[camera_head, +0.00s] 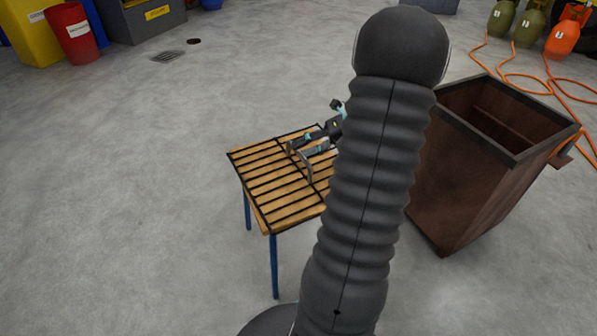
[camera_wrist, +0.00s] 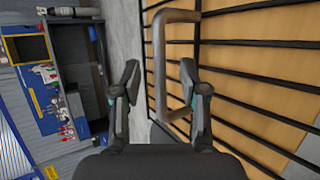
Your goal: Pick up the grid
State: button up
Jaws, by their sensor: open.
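The grid (camera_head: 249,194) is a rack of thin black bars lying flat on a wooden-topped table (camera_head: 265,213) with blue legs. Its grey metal loop handle (camera_head: 305,165) stands up near the middle. In the wrist view the black bars of the grid (camera_wrist: 255,102) fill the right side, and the handle (camera_wrist: 158,62) shows between my finger pads. My gripper (camera_head: 305,147) is open and empty at the handle, one finger on each side of it in the wrist view (camera_wrist: 160,75). I cannot tell whether a finger touches it. My arm hides the table's right part.
A rusty brown open bin (camera_head: 470,195) stands close to the right of the table. A red bin (camera_head: 72,35) and a grey container (camera_head: 145,20) stand at the back left. The floor left of the table is clear.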

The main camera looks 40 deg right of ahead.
jog(key=shift+w+a+f, duration=0.15)
jog(key=shift+w+a, duration=0.05)
jog(key=shift+a, duration=0.1)
grip_shut()
